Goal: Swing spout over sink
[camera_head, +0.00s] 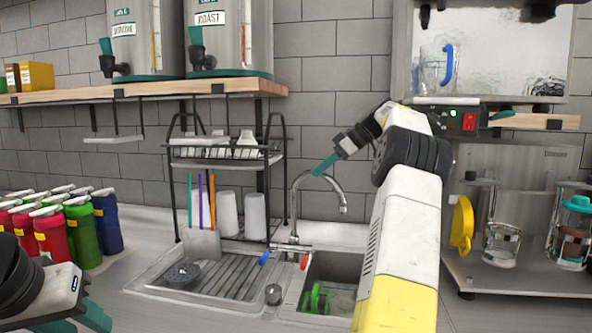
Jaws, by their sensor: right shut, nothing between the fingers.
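The chrome gooseneck spout (295,205) rises behind the sink and arches to the right. Its outlet end points down, above the back of the sink basin (308,262) in the picture. My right gripper (318,170) is shut and empty, its teal fingertips at the top of the spout's arch; I cannot tell whether they touch it. A blue-marked lever (263,258) and a red-marked lever (304,262) sit at the faucet's base. My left gripper (78,320) is at the lower left, partly cut off, with its teal fingers apart, far from the spout.
A black dish rack (262,157) with cups stands left of the spout. A ribbed drainboard (222,278) lies left of the basin, which holds a green item (316,300). Colored bottles (84,232) stand at left. A shelf (150,90) with dispensers hangs above; machines stand at right.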

